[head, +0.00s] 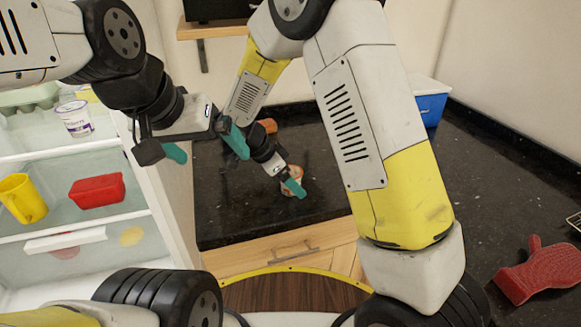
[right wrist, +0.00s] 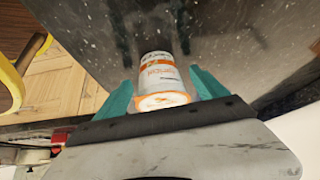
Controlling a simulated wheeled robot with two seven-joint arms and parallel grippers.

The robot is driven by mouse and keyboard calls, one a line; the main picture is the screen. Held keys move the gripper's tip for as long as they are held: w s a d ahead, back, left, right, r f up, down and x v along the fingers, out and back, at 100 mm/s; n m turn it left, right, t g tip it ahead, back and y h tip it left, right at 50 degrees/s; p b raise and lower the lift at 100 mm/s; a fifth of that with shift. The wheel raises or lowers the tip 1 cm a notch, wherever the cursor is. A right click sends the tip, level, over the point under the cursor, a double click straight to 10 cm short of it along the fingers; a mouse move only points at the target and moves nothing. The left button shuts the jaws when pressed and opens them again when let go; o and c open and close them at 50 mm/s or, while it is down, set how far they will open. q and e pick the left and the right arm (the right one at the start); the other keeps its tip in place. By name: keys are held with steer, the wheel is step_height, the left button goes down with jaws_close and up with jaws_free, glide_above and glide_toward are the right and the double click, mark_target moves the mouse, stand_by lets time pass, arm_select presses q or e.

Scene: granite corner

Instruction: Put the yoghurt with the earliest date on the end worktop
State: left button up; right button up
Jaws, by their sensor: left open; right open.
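A white and orange yoghurt pot (head: 318,181) is on the black granite worktop (head: 225,215). My right gripper (head: 294,186) is at this pot, partly hidden in the head view. In the right wrist view the pot (right wrist: 158,78) is between the open teal fingers (right wrist: 160,92), its lid towards the camera. I see no clear grip on it. A white and purple yoghurt pot (head: 75,118) stands on the upper fridge shelf (head: 60,150). My left gripper (head: 208,150) is open and empty, right of the fridge. I cannot read a date on either pot.
The fridge also holds a yellow mug (head: 22,199), a red tub (head: 97,190) and an egg carton (head: 30,98). A blue box (head: 431,106) stands at the back of the worktop. A red oven mitt (head: 540,272) lies at the right. The granite between them is largely clear.

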steer(key=v, duration=1.2)
steer(key=s+d+r+n+t+y, duration=0.1)
steer(key=s+d+r+n+y, duration=0.3)
steer(key=d, duration=0.6)
steer(key=s+d+r+n+t+y, duration=0.2)
steer(key=s+d+r+n+y, duration=0.2)
steer(key=s+d+r+n, duration=0.4)
steer(key=s+d+n, duration=0.1)
steer(key=s+d, duration=0.1)
steer(key=s, duration=0.3)
steer(key=shift+n+t, duration=0.3)
steer(key=shift+n, duration=0.1)
